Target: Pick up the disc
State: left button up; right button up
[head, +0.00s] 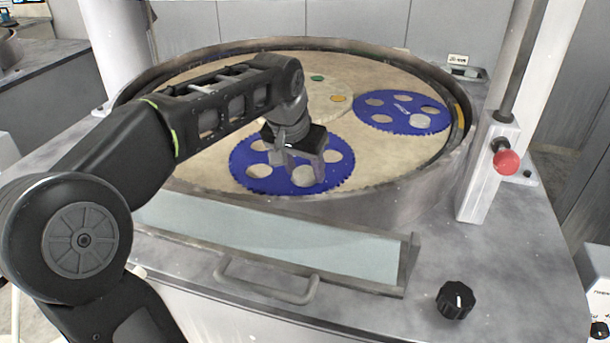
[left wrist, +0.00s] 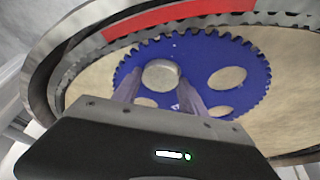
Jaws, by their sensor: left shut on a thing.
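A round light grey disc (left wrist: 160,73) shows between the fingertips in the left wrist view. In the head view it shows just below the fingers (head: 303,176), at the near part of the blue toothed carrier (head: 262,184). The same carrier fills the middle of the left wrist view (left wrist: 205,50). My left gripper (head: 305,166) points down over this carrier and is shut on the disc; its fingers also show in the left wrist view (left wrist: 158,88). I cannot tell whether the disc is clear of the carrier. My right gripper is not in view.
A second blue carrier (head: 390,100) with a grey disc (head: 420,121) lies at the right of the round tan platen (head: 205,172). A raised metal rim (head: 465,120) surrounds the platen. A post with a red knob (head: 506,161) stands at the right.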

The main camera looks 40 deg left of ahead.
aim_at(303, 168)
pick_arm(q)
jog(key=shift+s+a+f, duration=0.15)
jog(key=shift+f, duration=0.2)
jog(key=shift+r, duration=0.4)
jog(key=r, duration=0.1)
jog(key=a+r, duration=0.1)
jog(key=shift+r, duration=0.35)
jog(key=s+a, duration=0.2)
jog(key=a, duration=0.3)
jog(key=s+a+b, duration=0.1)
jog(key=a, duration=0.4)
jog(key=s+a+b, duration=0.1)
jog(key=s+a, duration=0.1)
jog(key=a, duration=0.4)
jog(key=shift+s+r, duration=0.15)
jog(key=shift+s, duration=0.15)
